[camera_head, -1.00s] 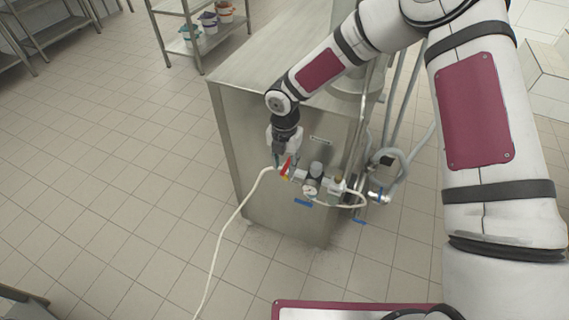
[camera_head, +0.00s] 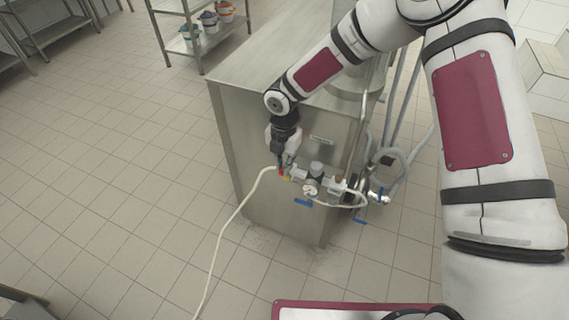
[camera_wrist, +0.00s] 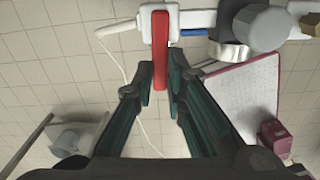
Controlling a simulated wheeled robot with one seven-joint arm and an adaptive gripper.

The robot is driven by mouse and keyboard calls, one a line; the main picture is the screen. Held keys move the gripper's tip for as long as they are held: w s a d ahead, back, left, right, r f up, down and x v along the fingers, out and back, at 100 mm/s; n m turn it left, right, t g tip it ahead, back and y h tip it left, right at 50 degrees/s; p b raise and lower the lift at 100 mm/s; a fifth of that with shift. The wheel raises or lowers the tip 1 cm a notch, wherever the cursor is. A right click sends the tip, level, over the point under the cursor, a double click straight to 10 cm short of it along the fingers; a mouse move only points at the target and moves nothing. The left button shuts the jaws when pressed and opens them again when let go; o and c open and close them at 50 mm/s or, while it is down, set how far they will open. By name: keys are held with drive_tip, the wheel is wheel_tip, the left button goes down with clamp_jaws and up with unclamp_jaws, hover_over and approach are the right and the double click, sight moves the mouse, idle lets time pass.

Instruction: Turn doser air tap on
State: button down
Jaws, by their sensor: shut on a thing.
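The doser air tap has a red lever (camera_wrist: 160,45), which points down in the wrist view, across the pale horizontal air line (camera_wrist: 195,20). My gripper (camera_wrist: 166,82) is shut on the red lever, with a dark green finger on each side of it. In the head view my gripper (camera_head: 284,163) reaches down to the tap at the left end of the air fittings. There only a small red part of the lever (camera_head: 282,172) shows below the fingers; the rest is hidden.
A regulator with a round gauge (camera_head: 310,190) sits right of the tap on the front of the steel cabinet (camera_head: 255,135). A white hose (camera_head: 228,222) runs from the tap down to the tiled floor. Blue-handled valves (camera_head: 380,197) and pipes are farther right.

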drive_tip(key=shift+w+a+m+b, duration=0.35)
drive_tip(key=shift+w+m+b, duration=0.65)
drive_tip(key=shift+m, duration=1.85)
drive_tip(key=shift+w+a+m+b, duration=0.45)
drive_tip(key=shift+m+b, duration=0.85)
drive_tip(key=shift+m, duration=1.6)
drive_tip(key=shift+w+a+m+b, duration=0.2)
drive_tip(key=shift+w+m+b, duration=0.85)
drive_tip(key=shift+m, duration=1.8)
drive_tip(key=shift+s, duration=0.1)
drive_tip(key=c, duration=1.6)
unclamp_jaws()
wheel_tip(320, 180, up, 12)
